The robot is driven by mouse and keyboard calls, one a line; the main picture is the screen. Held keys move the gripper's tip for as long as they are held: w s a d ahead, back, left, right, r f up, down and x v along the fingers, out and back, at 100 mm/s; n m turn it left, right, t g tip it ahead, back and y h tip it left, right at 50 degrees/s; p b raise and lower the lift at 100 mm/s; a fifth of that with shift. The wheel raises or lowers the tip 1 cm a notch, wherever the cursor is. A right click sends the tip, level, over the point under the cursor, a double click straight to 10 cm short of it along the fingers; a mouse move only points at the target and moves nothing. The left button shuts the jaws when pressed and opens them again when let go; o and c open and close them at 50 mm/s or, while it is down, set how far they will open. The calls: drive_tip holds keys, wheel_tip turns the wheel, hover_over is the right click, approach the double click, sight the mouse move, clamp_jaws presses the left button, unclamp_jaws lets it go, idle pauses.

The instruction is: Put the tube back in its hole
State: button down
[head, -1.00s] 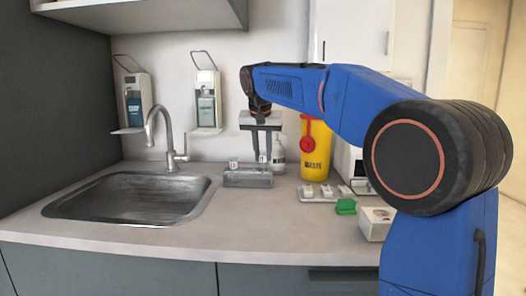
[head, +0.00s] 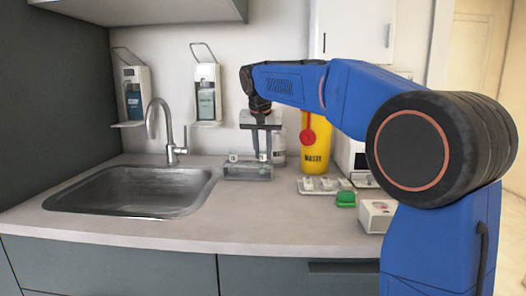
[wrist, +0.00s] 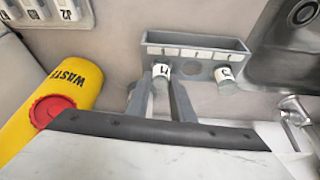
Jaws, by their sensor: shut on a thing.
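The clear tube rack (head: 248,173) stands on the counter right of the sink, and its labelled front strip shows in the wrist view (wrist: 195,52). My gripper (head: 262,153) is above the rack's right part in the head view. In the wrist view my gripper (wrist: 160,84) is shut on a white-capped tube (wrist: 161,69) at the rack. How deep the tube sits is hidden. Another white-capped tube (wrist: 225,76) stands in the rack, apart from my fingers. An empty hole (wrist: 192,68) shows between the two tubes.
A yellow waste container (head: 315,150) with a red lid part stands right of the rack. A white tray (head: 312,188), a green item (head: 346,199) and a white box (head: 375,217) lie farther right. The sink (head: 135,192) and tap (head: 170,140) are to the left.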

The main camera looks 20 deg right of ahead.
drive_tip(key=c, duration=1.5)
unclamp_jaws()
drive_tip(key=shift+o, duration=0.2)
drive_tip(key=v, duration=1.7)
drive_tip(key=shift+s, duration=0.2)
drive_tip(key=shift+s+r, duration=0.1)
drive_tip(key=shift+r, duration=0.05)
